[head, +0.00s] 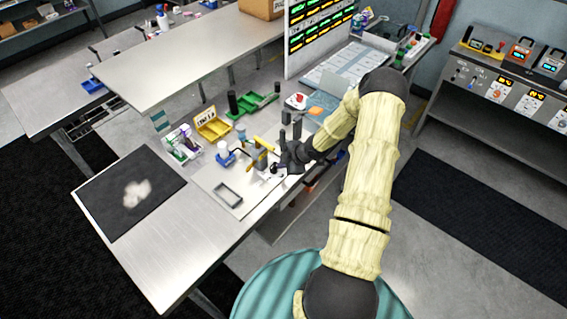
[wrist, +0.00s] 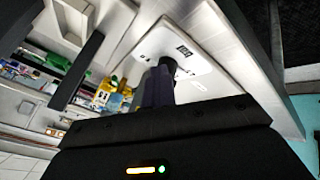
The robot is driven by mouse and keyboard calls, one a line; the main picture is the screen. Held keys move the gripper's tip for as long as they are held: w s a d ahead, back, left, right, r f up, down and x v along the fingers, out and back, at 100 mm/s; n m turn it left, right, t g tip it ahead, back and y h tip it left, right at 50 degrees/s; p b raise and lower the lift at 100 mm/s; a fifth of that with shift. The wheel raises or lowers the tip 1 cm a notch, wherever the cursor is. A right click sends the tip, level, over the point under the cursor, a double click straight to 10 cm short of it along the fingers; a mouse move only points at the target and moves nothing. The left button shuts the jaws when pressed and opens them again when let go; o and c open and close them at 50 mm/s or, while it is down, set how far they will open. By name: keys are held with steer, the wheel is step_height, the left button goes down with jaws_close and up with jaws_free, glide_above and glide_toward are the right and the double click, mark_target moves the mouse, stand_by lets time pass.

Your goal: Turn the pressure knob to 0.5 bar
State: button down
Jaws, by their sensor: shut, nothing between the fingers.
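In the head view my gripper (head: 278,169) is over the right part of a pale board on the bench, beside a small white plate (head: 266,175). In the wrist view my gripper (wrist: 160,72) is shut and empty, its dark fingers close together. A white panel (wrist: 205,58) with small dark markings lies beyond them. A dark round part (wrist: 172,64), possibly the pressure knob, shows right by the fingertips; I cannot tell whether they touch. The knob's setting and any scale are not readable.
On the bench, a yellow-handled fixture (head: 262,149) stands close to my gripper. A grey rectangular frame (head: 229,194) lies on the board, and a yellow bin (head: 212,124) and green tray (head: 256,104) stand behind. A dark mat (head: 115,205) covers the bench's left end.

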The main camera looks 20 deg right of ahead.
steer(key=shift+w+r+b, duration=0.35)
steer(key=shift+w+r, duration=0.05)
steer(key=shift+w, duration=0.35)
steer(key=shift+s+a+f+b, duration=0.1)
steer(key=shift+s+a+b, duration=0.1)
steer(key=shift+a+b, duration=0.55)
steer(key=shift+d, duration=0.15)
steer(key=shift+s+d+p, duration=0.25)
steer(key=shift+d+p, duration=0.05)
steer(key=s+d+p, duration=0.1)
steer(key=s+d, duration=0.2)
steer(key=shift+s+d+f+p, duration=0.1)
steer(key=shift+p, duration=0.3)
steer(key=shift+s+d+r, duration=0.2)
steer(key=shift+d+r, duration=0.3)
steer(key=shift+r, duration=0.1)
steer(key=shift+s+d+r, duration=0.2)
steer(key=shift+d+r, duration=0.3)
steer(key=shift+r, duration=0.05)
steer(key=shift+w+d+r+p, duration=0.1)
steer(key=shift+d+r+p, duration=0.1)
steer(key=shift+r+p, duration=0.15)
steer(key=d+r, duration=0.2)
steer(key=s+d+r+p, duration=0.1)
steer(key=r, duration=0.1)
steer(key=shift+d+r, duration=0.3)
steer(key=shift+d, duration=0.05)
